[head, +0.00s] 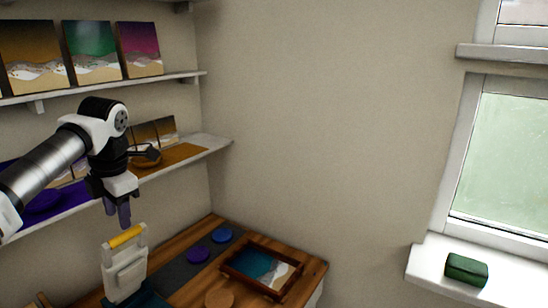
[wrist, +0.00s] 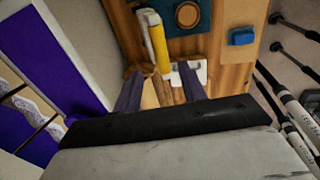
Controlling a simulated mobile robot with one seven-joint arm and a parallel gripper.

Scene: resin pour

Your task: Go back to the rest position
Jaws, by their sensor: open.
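My gripper (head: 119,218) hangs at the left of the head view, fingers pointing down, in front of the shelves. In the wrist view its two dark fingers (wrist: 160,85) stand apart with nothing clearly held between them. A pale tool with a yellow handle (head: 126,236) stands just below the fingertips in the head view. In the wrist view the yellow handle (wrist: 157,45) shows beyond the fingers, and I cannot tell whether they touch it.
A wooden worktop (head: 312,272) below holds a framed picture (head: 258,268), blue and purple discs (head: 222,234) and a tan disc (head: 219,299). Shelves (head: 185,158) with pictures are close to my arm. A green box (head: 466,269) sits on the windowsill. The room's middle is clear.

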